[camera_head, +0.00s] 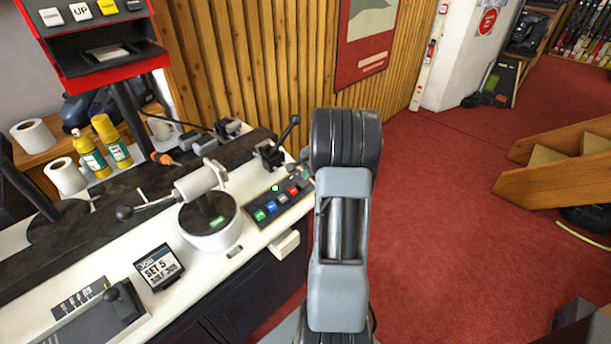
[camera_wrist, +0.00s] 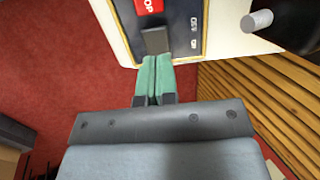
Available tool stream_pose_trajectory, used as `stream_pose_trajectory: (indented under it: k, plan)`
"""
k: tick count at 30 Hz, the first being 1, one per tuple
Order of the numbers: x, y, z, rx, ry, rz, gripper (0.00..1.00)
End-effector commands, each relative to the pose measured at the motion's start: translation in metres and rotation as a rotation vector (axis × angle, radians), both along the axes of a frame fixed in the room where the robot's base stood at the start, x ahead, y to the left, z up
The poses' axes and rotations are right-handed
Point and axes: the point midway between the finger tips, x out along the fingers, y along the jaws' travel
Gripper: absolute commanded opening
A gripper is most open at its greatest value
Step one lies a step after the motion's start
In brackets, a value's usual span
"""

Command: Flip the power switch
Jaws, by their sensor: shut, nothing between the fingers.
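The power switch (camera_wrist: 157,40) is a dark rocker at the end of a dark control panel (camera_wrist: 182,28) in the wrist view. It lies beside a red button (camera_wrist: 149,5) with partly visible lettering and small white markings. My gripper (camera_wrist: 153,60) has green fingertips pressed together with nothing between them. The tips are right at the near edge of the switch; I cannot tell whether they touch it. In the head view the panel (camera_head: 262,203) is on the white bench top, and my gripper (camera_head: 298,170) is over its right end, hiding the switch.
A lever (camera_head: 272,155) on a black base stands behind the panel. A grey clamp device (camera_head: 200,183) on a round white base stands to its left. A small sign (camera_head: 158,268) is at the front left. Red carpet (camera_head: 450,220) lies open to the right.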

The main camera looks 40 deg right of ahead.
Motion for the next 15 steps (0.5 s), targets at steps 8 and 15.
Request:
stream_pose_trajectory:
  k: [8,15]
  plan:
    - [-0.019,-0.011,0.054,-0.003,-0.001,0.002,0.0]
    - [-0.031,-0.017,0.084,-0.001,-0.001,0.003,0.0]
